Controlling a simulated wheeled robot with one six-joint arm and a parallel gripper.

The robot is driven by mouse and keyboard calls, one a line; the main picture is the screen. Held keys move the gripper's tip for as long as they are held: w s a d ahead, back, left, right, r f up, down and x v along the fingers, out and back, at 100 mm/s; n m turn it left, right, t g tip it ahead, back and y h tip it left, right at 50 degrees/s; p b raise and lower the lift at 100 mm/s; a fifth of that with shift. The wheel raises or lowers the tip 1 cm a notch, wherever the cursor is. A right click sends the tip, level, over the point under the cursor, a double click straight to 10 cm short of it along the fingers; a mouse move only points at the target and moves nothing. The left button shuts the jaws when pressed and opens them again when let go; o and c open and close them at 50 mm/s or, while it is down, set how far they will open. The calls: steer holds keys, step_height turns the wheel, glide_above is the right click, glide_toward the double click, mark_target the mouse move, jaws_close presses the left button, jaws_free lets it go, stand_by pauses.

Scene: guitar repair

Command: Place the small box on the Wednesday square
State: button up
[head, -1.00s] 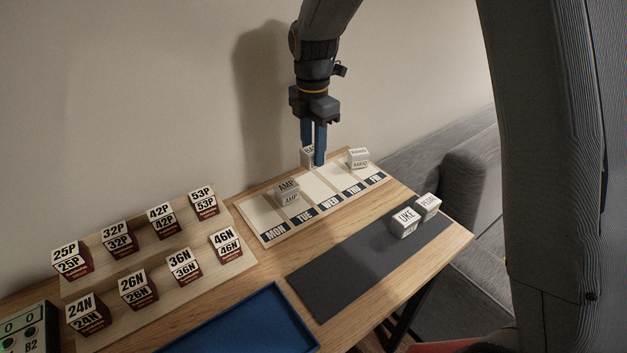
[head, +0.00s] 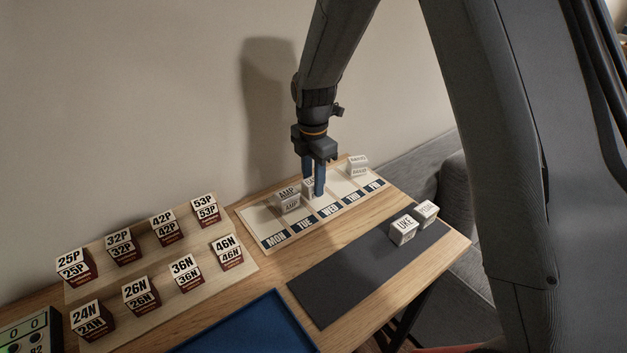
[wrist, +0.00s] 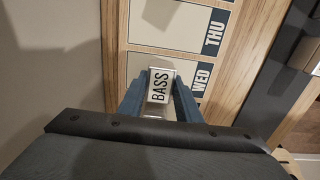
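The small white box marked BASS (head: 307,184) is between the two blue fingers of my gripper (head: 314,190), which is shut on it. In the wrist view the box (wrist: 159,86) shows its BASS face between the fingers, over the Wednesday square (wrist: 137,64) beside the WED label (wrist: 203,78). The fingers hide part of the box and square in the head view. I cannot tell whether the box's underside touches the board.
The AMP box (head: 287,199) stands close left of my gripper, on the Tuesday square. Another white box (head: 359,167) stands near the Friday end. A UKE box (head: 403,230) and another box (head: 426,213) stand on the dark mat (head: 340,285). The wall rises behind the board.

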steer(key=o, duration=0.4)
steer(key=shift+o, duration=0.2)
step_height(320, 180, up, 12)
steer(key=b, duration=0.2)
steer(key=shift+r, duration=0.2)
steer(key=s+d+f+m, duration=0.3)
steer(key=s+d+m, duration=0.5)
steer(key=s+m, duration=0.3)
steer(key=s+d+f+m, duration=0.3)
steer(key=s+d+m, duration=0.6)
steer(key=s+m, duration=0.2)
steer(key=m, duration=0.2)
steer(key=shift+s+f+m, duration=0.35)
steer(key=shift+s+m, duration=0.05)
